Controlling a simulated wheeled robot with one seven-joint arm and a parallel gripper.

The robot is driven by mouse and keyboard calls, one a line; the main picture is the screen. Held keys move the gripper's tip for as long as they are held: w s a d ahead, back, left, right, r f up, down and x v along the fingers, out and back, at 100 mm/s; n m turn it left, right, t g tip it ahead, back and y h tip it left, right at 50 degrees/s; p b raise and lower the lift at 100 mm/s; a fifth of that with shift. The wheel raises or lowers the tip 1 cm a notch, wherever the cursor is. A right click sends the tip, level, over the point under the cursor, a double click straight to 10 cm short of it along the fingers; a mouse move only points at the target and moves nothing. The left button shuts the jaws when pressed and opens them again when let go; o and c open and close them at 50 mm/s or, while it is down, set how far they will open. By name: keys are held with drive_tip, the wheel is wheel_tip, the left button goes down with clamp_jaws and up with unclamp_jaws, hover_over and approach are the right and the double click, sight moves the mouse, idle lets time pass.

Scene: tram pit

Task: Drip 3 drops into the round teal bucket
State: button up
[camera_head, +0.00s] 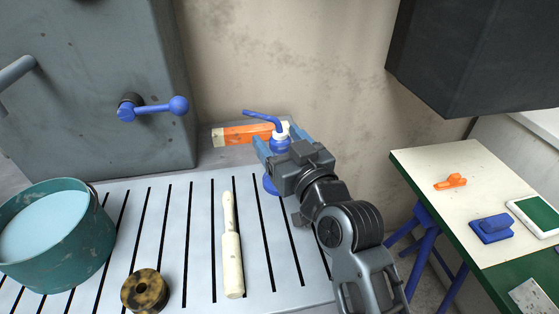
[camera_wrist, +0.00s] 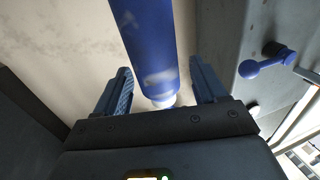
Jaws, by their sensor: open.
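The round teal bucket (camera_head: 75,245) stands at the left on the slotted table and holds pale blue liquid. A blue bottle (camera_head: 270,185) with a white collar and a thin bent blue spout (camera_head: 262,117) stands near the back of the table. My gripper (camera_head: 279,141) is open, with a finger on either side of the bottle's upper part. My forearm and gripper hide much of the bottle. In the wrist view, the bottle (camera_wrist: 147,45) passes between the two open fingers (camera_wrist: 160,85), with a visible gap on both sides.
An orange and cream bar (camera_head: 245,134) lies behind the bottle. A grey machine with a blue lever (camera_head: 155,108) stands behind. A side table (camera_head: 455,165) and dark box (camera_head: 475,60) are at right.

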clamp_jaws()
idle(0.7)
